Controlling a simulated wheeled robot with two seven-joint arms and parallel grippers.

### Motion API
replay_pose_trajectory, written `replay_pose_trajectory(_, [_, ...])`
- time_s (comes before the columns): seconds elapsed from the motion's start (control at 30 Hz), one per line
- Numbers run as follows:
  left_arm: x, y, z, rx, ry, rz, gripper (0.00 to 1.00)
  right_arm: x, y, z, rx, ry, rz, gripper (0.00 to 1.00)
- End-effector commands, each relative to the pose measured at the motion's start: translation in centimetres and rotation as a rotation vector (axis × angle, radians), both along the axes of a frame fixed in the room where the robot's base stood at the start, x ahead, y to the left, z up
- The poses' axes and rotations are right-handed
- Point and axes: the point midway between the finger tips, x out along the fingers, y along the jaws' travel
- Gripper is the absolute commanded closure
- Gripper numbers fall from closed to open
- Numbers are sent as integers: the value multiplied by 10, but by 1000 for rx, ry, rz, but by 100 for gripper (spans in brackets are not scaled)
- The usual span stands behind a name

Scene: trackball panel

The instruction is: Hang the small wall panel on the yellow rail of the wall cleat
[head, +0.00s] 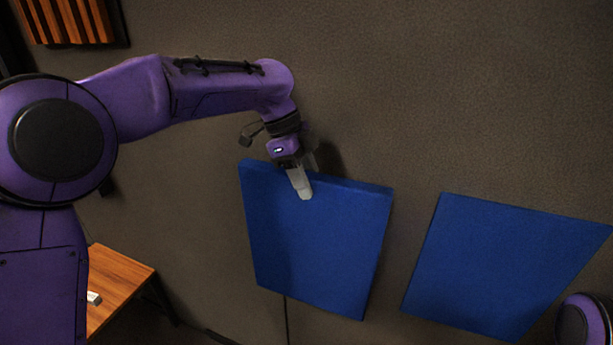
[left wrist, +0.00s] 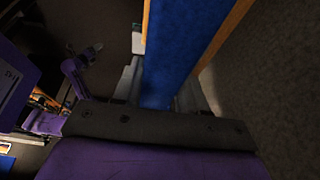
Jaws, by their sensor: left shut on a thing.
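The small wall panel (head: 318,245) is a blue padded slab, held upright and slightly tilted close to the grey wall in the middle of the head view. My left gripper (head: 302,190) is shut on its top edge, left of the middle. In the left wrist view the blue panel (left wrist: 182,50) runs edge-on between the fingers, with thin orange strips beside it. I cannot tell whether one is the yellow rail; in the head view no rail or cleat shows behind the panel. In the left wrist view, what looks like my right gripper (left wrist: 95,49) is small and dark.
A second blue panel (head: 505,265) is on the wall to the right, with a gap between the two. A wooden slatted panel (head: 68,20) is at the top left. A wooden table (head: 118,278) stands low at the left. The wall above the panels is bare.

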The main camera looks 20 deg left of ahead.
Motion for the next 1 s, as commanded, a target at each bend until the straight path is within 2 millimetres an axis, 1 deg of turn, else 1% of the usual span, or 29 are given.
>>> replay_pose_trajectory(0.33, [0,0,-1,-1,-2,1,100,0,0,-1,0,0,0,29])
replay_pose_trajectory(0.37, [0,0,-1,-1,-2,1,49,0,0,-1,0,0,0,29])
replay_pose_trajectory(0.4, [0,0,-1,-1,-2,1,36,0,0,-1,0,0,0,29])
replay_pose_trajectory(0.43, [0,0,-1,-1,-2,1,29,0,0,-1,0,0,0,29])
replay_pose_trajectory(0.67, [0,0,-3,1,2,0,29,0,0,-1,0,0,0,29])
replay_pose_trajectory(0.77, [0,2,1,0,0,0,29,0,0,-1,0,0,0,29])
replay_pose_trajectory(0.87, [1,8,16,-3,-3,2,29,0,0,-3,0,0,0,29])
replay_pose_trajectory(1.0, [1,21,49,-3,-6,1,29,0,0,-3,0,0,0,29])
